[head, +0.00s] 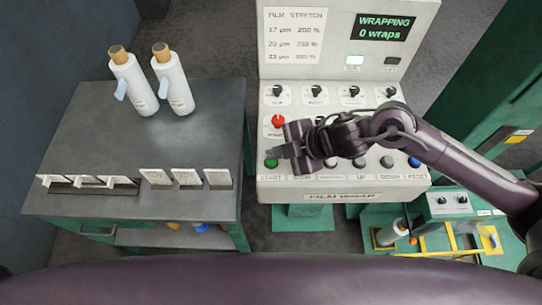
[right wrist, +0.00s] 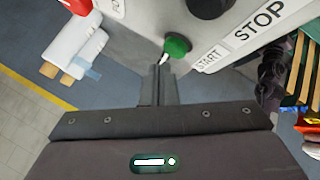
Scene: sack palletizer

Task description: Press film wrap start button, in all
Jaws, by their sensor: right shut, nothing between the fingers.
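The film wrap panel (head: 340,185) stands at the centre of the head view. Its green start button (head: 271,163) is at the lower left, above the START label. My right gripper (head: 276,153) is shut and empty, with its tips right by this button. In the right wrist view the shut fingertips (right wrist: 160,68) point at the green button (right wrist: 177,46) and lie just beside or against it; I cannot tell if they touch. The panel display (head: 384,28) reads "WRAPPING 0 wraps". My left gripper is not in view.
A red knob (head: 278,121) sits above the start button, and a blue reset button (head: 414,162) at the row's right end. My right arm hides part of the row. A grey table (head: 90,120) at left holds two white bottles (head: 172,80) and several cards.

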